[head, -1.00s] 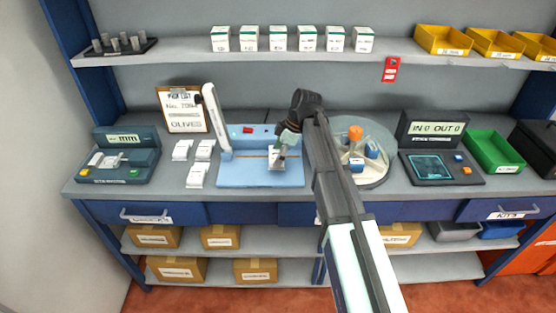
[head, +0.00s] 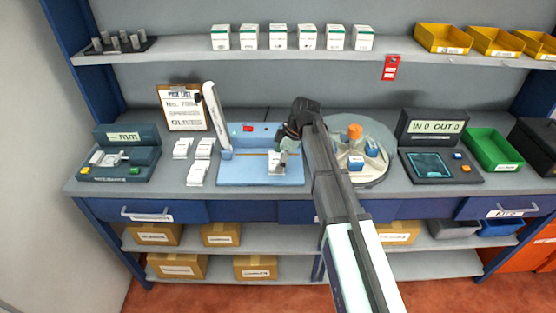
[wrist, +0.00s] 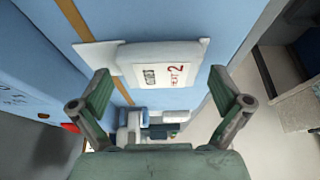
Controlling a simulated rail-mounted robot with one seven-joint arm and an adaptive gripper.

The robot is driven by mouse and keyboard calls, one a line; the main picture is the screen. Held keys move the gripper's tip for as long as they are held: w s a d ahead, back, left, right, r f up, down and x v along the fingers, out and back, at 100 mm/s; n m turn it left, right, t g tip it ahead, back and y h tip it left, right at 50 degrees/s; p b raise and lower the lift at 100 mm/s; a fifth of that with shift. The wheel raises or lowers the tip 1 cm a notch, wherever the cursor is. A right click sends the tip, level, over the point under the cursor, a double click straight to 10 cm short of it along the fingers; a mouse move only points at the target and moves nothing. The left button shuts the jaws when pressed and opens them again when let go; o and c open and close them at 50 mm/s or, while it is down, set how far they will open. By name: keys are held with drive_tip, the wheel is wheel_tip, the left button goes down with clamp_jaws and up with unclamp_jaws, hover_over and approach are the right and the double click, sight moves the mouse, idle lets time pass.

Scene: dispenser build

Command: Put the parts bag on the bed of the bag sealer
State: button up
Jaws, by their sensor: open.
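The bag sealer (head: 240,179) is light blue, with a raised white lever (head: 216,118) at its left and an orange strip across its bed. The parts bag (head: 276,164) is white with a printed label and rests on the right part of the bed. The wrist view shows the bag (wrist: 160,62) on the blue surface by the orange strip, its label marked with a red 2. My gripper (head: 287,141) is just above the bag. In the wrist view my gripper (wrist: 160,80) is open, its fingers apart on either side of the bag. My gripper partly hides the sealer's back right.
Several white bags (head: 198,172) lie left of the sealer. A round carousel (head: 372,178) stands close to its right, behind my arm. A clipboard (head: 183,106) stands behind the loose bags. A shelf (head: 180,54) with small boxes runs above the bench.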

drive_tip(key=b+v, duration=0.2)
drive_tip(key=v, duration=1)
drive_tip(key=shift+r, duration=0.2)
idle(0.9)
